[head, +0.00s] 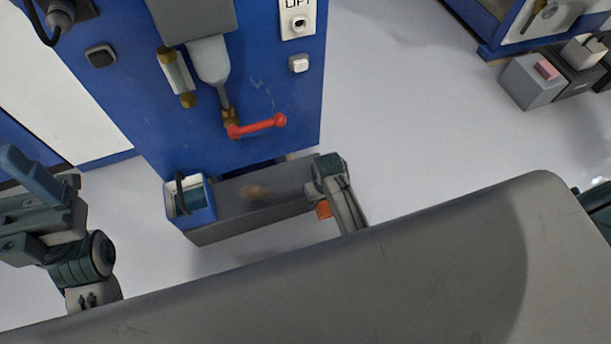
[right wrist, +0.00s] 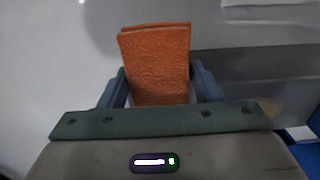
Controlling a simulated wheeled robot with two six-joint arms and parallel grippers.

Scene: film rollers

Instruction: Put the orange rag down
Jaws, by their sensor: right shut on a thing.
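The orange rag (head: 323,209) shows as a small patch beside my right gripper (head: 322,198) in the head view. In the right wrist view the folded rag (right wrist: 157,62) stands out between the two fingers of my right gripper (right wrist: 160,88), which is shut on it. The rag is held off the floor, near the right end of a low grey step or ledge (head: 285,192). My left gripper (head: 30,180) is at the left edge of the head view, away from the rag; its finger gap is not clear.
Behind is a blue machine panel (head: 280,80) with a red-handled valve (head: 256,126). The pale floor (head: 420,120) between is clear.

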